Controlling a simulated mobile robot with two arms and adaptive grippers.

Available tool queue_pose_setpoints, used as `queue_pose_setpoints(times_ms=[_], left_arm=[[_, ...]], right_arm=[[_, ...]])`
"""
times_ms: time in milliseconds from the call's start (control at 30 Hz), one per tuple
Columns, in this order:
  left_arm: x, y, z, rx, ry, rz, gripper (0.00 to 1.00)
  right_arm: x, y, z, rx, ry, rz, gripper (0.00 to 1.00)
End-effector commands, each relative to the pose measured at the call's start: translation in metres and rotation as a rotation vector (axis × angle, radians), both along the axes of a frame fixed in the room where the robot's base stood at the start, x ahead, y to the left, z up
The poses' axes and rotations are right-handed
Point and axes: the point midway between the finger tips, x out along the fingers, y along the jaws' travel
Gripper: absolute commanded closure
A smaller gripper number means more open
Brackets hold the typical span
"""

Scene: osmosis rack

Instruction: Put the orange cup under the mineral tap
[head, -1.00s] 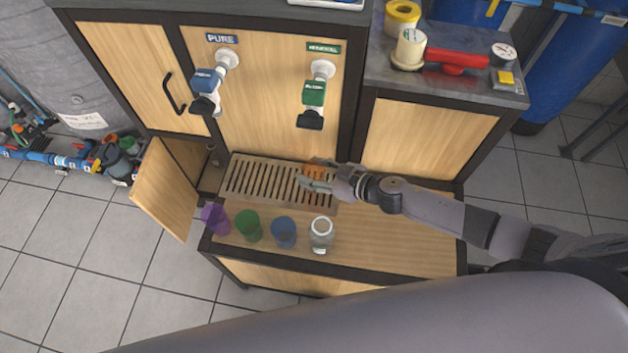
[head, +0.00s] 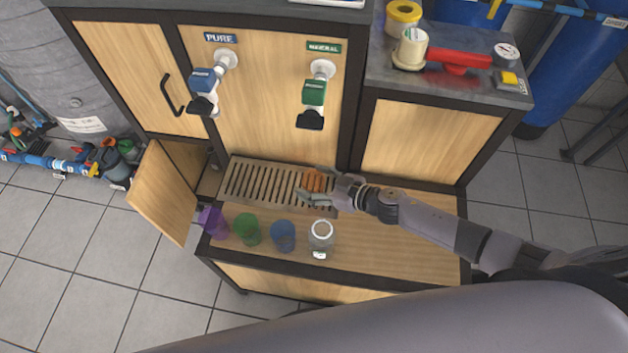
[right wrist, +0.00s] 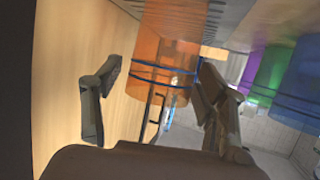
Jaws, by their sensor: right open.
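The orange cup (head: 314,181) stands on the right part of the slatted drip tray (head: 262,183), below the mineral tap (head: 313,96) in the head view. My right gripper (head: 317,184) is open, with its fingers on either side of the cup and partly hiding it. In the right wrist view the orange cup (right wrist: 163,60) shows just beyond and between the spread fingers of the right gripper (right wrist: 155,95); a gap shows on the left side, and I cannot tell whether the right finger touches it. My left gripper is not in view.
A purple cup (head: 212,222), green cup (head: 247,229), blue cup (head: 282,236) and clear jar (head: 321,239) stand along the counter's front. The pure tap (head: 205,90) is to the left. An open cabinet door (head: 160,193) juts out at left. The counter's right side is clear.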

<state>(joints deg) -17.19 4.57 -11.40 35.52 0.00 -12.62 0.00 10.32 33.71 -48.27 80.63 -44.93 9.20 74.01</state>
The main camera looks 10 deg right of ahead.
Motion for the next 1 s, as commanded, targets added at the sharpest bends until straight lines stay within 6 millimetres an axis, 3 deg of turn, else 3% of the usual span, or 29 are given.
queue_pose_setpoints(times_ms=[367,800,1000], left_arm=[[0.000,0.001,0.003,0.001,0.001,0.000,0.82],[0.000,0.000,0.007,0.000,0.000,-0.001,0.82],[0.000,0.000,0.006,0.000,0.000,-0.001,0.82]], right_arm=[[-0.002,-0.003,0.005,-0.002,0.000,-0.001,0.32],[-0.060,-0.059,0.037,-0.002,0.002,0.001,0.32],[-0.076,-0.075,0.047,-0.001,0.002,0.000,0.32]])
